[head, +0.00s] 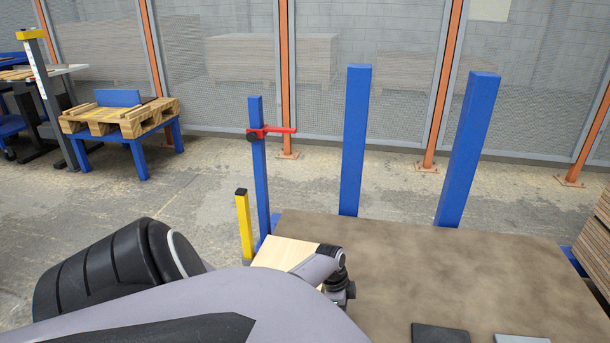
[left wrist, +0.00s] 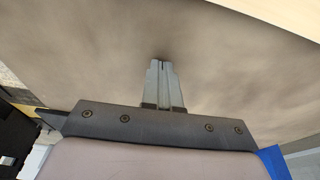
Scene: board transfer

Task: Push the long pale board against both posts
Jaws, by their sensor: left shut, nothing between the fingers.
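A pale wooden board (head: 284,252) shows at the left end of the brown tabletop (head: 450,265). My left arm covers much of it, so its full length is hidden. Two tall blue posts, one nearer the middle (head: 355,140) and one to the right (head: 468,150), stand at the table's far edge. My left gripper (head: 346,297) is low over the tabletop, just right of the board's visible part. In the left wrist view its fingers (left wrist: 163,64) are shut and empty, against the brown surface. A pale strip (left wrist: 275,15) crosses that view's top right corner, apart from the fingertips. My right gripper is not in view.
A thinner blue post (head: 259,165) with a red clamp (head: 270,131) and a short yellow post (head: 244,226) stand at the left end. A dark plate (head: 440,334) and a light grey plate (head: 521,339) lie at the near edge. The tabletop's middle is clear.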

